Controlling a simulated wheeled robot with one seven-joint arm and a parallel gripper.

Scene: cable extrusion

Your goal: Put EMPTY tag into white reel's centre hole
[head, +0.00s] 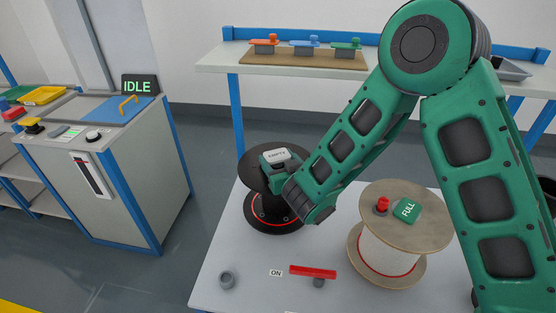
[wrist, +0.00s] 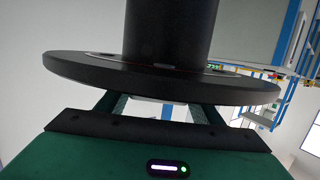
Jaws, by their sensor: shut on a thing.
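The EMPTY tag (head: 276,155), a pale plate with dark letters, is at the top of the black reel (head: 264,222) in the head view. My gripper (head: 268,163) is shut on the tag, over the middle of that reel. The tag's lower part and the reel's hole are hidden. In the wrist view my gripper's fingers (wrist: 158,110) reach behind the black reel's flange (wrist: 160,83), which hides their tips. The white reel (head: 384,250) stands to the right with tan flanges. A green FULL tag (head: 407,209) is on its top, beside a red knob-like piece (head: 382,204).
A red lever bar (head: 313,271) with an ON label (head: 276,273) and a grey round piece (head: 227,281) are at the table's front. A machine reading IDLE (head: 139,86) stands left. A shelf (head: 215,66) is behind.

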